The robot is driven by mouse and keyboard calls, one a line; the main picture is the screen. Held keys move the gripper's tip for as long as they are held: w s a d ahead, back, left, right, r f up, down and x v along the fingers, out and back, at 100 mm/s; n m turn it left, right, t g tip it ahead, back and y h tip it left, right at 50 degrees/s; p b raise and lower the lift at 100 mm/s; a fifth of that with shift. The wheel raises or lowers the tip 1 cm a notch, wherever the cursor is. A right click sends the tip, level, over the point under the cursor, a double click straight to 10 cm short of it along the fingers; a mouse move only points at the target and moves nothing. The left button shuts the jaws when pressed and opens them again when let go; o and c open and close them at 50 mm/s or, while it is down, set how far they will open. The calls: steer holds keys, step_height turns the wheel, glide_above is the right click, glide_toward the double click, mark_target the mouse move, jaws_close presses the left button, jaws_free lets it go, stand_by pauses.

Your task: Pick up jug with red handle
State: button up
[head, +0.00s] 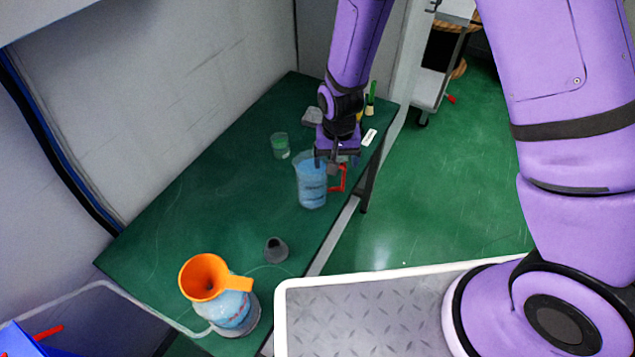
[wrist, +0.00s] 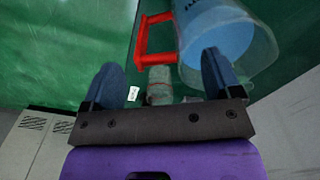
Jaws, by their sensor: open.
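The jug with red handle (head: 312,188) stands upright on the green table, near its right edge. It is clear with blue contents, and its red handle (head: 339,178) points right. My gripper (head: 337,160) is above and just behind the jug's rim, partly covering it. In the wrist view my gripper (wrist: 160,88) is open, with nothing between its fingers. There the jug (wrist: 222,38) lies beyond the right finger, and the red handle (wrist: 143,40) is ahead of the gap between the fingers. I cannot tell whether a finger touches the jug.
The green table (head: 215,190) also bears a small glass with green contents (head: 280,145), a grey cup (head: 276,249), a bottle with orange funnel (head: 228,300), a grey block (head: 312,116) and a white label (head: 369,137). A wall borders its left; open floor lies right.

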steer(key=f, duration=0.5)
steer(key=shift+w+d, duration=0.2)
steer(key=shift+r, duration=0.1)
jaws_close()
